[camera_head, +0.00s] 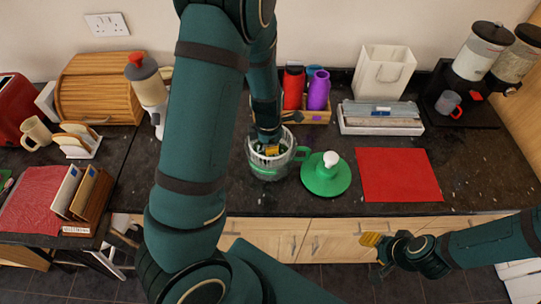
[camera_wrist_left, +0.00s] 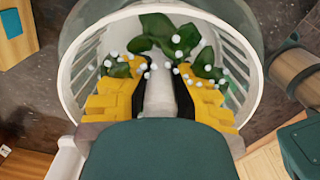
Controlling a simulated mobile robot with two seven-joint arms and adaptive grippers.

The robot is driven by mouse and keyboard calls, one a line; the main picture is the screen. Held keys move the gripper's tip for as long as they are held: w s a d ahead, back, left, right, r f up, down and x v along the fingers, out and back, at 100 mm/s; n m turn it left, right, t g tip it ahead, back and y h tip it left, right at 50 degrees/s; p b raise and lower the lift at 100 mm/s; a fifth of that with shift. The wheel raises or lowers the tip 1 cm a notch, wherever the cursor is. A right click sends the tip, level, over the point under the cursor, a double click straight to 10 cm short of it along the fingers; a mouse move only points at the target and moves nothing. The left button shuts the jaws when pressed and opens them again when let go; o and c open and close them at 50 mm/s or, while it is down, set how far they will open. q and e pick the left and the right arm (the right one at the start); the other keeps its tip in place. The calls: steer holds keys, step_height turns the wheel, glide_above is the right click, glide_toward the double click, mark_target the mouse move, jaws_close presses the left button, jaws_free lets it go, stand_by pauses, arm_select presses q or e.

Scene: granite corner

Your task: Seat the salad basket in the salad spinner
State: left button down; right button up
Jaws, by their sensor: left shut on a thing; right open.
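The white slatted salad basket (camera_head: 257,157) is at the clear salad spinner bowl (camera_head: 268,173), which has a green handle (camera_head: 301,154). The basket overlaps the bowl's mouth; I cannot tell how deep it sits. In the left wrist view the basket (camera_wrist_left: 85,70) holds green leaves (camera_wrist_left: 165,35) with white drops. My left gripper (camera_head: 270,150) reaches down into it; its yellow fingers (camera_wrist_left: 160,90) are shut on a white part of the basket. The green lid (camera_head: 322,182) with a white knob lies right of the bowl. My right gripper (camera_head: 374,254) is open and empty in front of the counter.
A red mat (camera_head: 398,175) lies right of the lid. Behind stand a wooden caddy (camera_head: 312,116) with red and purple bottles, a white tray (camera_head: 381,124), a white bag (camera_head: 383,73) and dispensers (camera_head: 482,52). The counter's front edge runs just before the bowl.

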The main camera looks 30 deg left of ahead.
arm_select(q)
steer(key=shift+f+b, duration=0.35)
steer(key=shift+f, duration=1.65)
steer(key=shift+r, duration=0.1)
steer(key=c, duration=1)
jaws_free()
steer(key=shift+r, duration=0.4)
steer(key=r+p, duration=0.1)
steer(key=r, duration=0.4)
steer(key=r+p, duration=0.1)
steer(key=r, duration=0.5)
steer(key=shift+s+a+r, duration=0.1)
steer(key=shift+s+a, duration=0.05)
steer(key=shift+s, duration=0.05)
